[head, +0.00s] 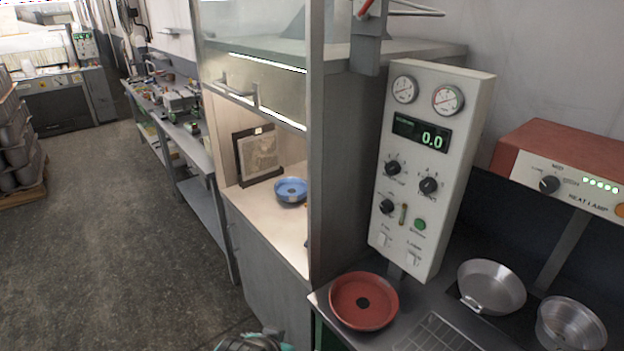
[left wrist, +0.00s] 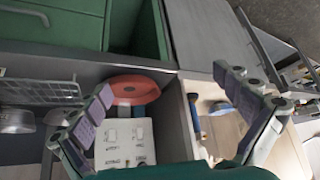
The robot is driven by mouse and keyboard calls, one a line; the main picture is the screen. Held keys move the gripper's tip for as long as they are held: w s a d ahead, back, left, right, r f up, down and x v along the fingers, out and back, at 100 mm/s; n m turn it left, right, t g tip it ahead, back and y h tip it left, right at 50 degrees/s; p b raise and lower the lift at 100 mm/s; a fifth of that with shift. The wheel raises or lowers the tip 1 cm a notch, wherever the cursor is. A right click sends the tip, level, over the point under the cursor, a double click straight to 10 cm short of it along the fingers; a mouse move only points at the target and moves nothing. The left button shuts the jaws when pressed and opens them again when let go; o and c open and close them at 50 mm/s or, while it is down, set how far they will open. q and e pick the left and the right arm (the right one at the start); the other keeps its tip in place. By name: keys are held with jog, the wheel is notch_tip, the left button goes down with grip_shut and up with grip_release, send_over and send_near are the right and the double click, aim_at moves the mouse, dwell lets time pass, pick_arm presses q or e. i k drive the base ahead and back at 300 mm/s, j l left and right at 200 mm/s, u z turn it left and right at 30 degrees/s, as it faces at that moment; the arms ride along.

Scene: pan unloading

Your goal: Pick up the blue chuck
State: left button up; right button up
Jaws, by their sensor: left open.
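The blue chuck (head: 291,190) is a round, shallow blue disc with a dark centre. It lies on the pale floor of the open-fronted cabinet, in front of a framed panel. In the left wrist view two blue shapes show inside the cabinet; the right one (left wrist: 222,108) may be the chuck, but I cannot tell for sure. My left gripper (left wrist: 165,84) is open, with nothing between its fingers. In the head view only a bit of my left arm shows at the bottom edge, well short of the chuck. My right gripper is not in view.
A red chuck (head: 363,301) lies on the bench (head: 408,318) right of the cabinet, below a control panel (head: 430,170) with gauges. Metal pans (head: 491,285) stand farther right. The cabinet's raised glass sash (head: 262,60) and right side post (head: 316,170) bound its opening.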

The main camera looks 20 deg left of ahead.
aim_at(291, 188)
jog(key=i+j+z, duration=0.25)
jog(key=j, duration=0.3)
jog(key=i+j+z, duration=0.1)
jog(key=j+z, duration=0.15)
jog(key=j, duration=0.3)
jog(key=i+j+z, duration=0.1)
jog(key=j+z, duration=0.15)
jog(key=j, duration=0.3)
jog(key=j+z, duration=0.25)
jog(key=j, duration=0.35)
jog(key=i, duration=0.05)
